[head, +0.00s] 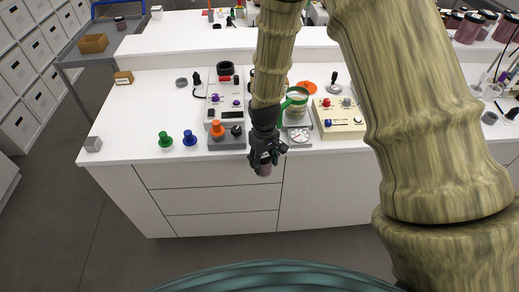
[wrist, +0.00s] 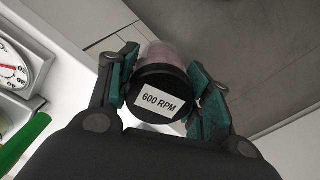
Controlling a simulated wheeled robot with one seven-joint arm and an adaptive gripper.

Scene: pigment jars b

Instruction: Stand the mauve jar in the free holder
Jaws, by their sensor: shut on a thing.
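My gripper (head: 265,155) is shut on a jar (head: 264,170) with a dull mauve-pink body, just off the front edge of the white counter. In the wrist view, my gripper (wrist: 162,78) has a finger on either side of the jar. Its black lid (wrist: 160,95) faces the camera and carries a white label reading "600 RPM". The pinkish body (wrist: 160,53) shows beyond the lid. I cannot make out the free holder in either view; my arm hides part of the counter and the right side.
Several dark-lidded jars (head: 469,28) stand at the back right. The counter's left end is mostly clear.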

